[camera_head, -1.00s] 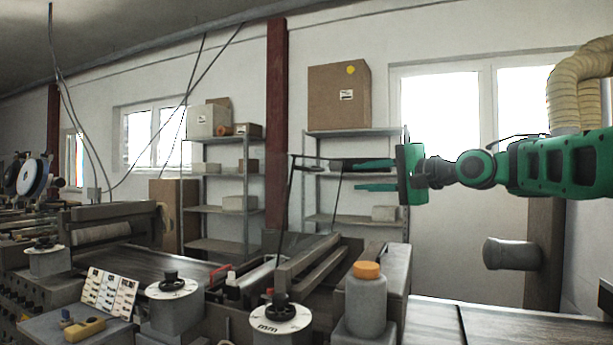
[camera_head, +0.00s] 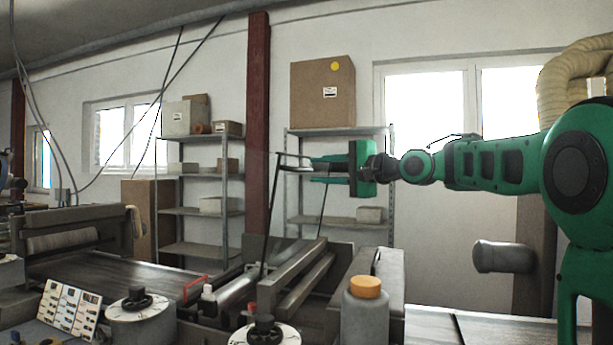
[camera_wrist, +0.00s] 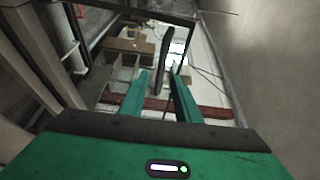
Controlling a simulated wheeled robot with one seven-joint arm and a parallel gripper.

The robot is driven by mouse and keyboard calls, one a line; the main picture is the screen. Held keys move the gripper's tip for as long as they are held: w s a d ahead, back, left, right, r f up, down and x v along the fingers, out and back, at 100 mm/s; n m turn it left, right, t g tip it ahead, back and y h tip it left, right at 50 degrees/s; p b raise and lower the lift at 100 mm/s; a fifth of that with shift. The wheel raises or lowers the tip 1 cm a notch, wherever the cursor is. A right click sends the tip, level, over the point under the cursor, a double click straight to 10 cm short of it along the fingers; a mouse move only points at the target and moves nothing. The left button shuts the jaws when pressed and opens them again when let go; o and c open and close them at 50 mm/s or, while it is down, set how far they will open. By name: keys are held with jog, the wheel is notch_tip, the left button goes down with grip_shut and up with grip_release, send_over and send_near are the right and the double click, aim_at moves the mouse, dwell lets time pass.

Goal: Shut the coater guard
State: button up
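The coater guard (camera_head: 270,215) stands raised over the coater as a thin dark frame with a see-through panel. One long bar rises from the coater, and a short top bar runs right toward my gripper. My gripper (camera_head: 318,168) is at the guard's upper end, with its green fingers pointing left and apart. In the wrist view the two fingers (camera_wrist: 160,80) are spread, with a dark bar (camera_wrist: 164,60) between them, probably part of the guard. Gaps show on both sides of it, and I cannot tell whether either finger touches it.
A bottle with an orange cap (camera_head: 366,305) stands in front. Shelves (camera_head: 337,222) with boxes stand against the back wall. A grey cylinder (camera_head: 502,256) juts out at the right.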

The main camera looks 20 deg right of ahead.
aim_at(305, 170)
jog(key=shift+x, duration=2.2)
grip_shut()
